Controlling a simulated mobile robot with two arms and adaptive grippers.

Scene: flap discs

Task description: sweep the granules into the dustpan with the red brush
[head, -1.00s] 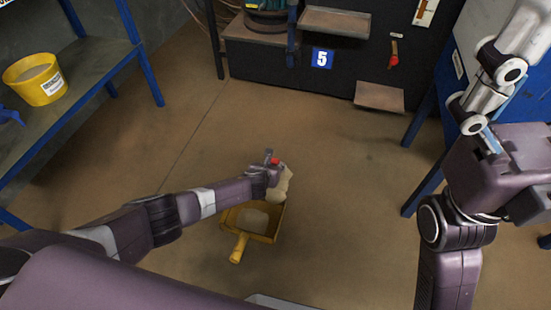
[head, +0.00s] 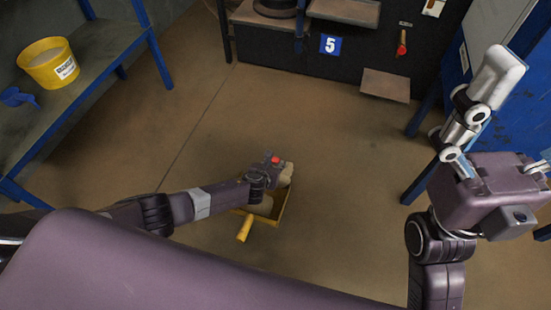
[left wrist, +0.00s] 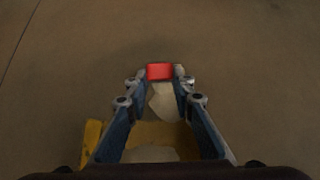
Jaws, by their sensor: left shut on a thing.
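The red brush (head: 276,160) is held low over the floor by my left gripper (head: 270,172), which is shut on it. In the left wrist view the brush shows as a red block (left wrist: 160,71) between the fingertips. Pale granules (head: 288,172) lie on the floor at the far edge of the yellow dustpan (head: 282,210), right beside the gripper. More pale granules (left wrist: 150,154) lie in the dustpan. Its handle points toward me. My left arm and gripper hide part of the dustpan and the brush's underside. My right gripper (head: 460,165) is raised at the right; its jaw state is unclear.
A yellow bucket (head: 48,62) stands on a blue-legged table (head: 75,95) at the left. A dark bench (head: 340,75) with a "5" sign stands at the back. Blue legs (head: 425,160) stand at the right. The floor between is clear.

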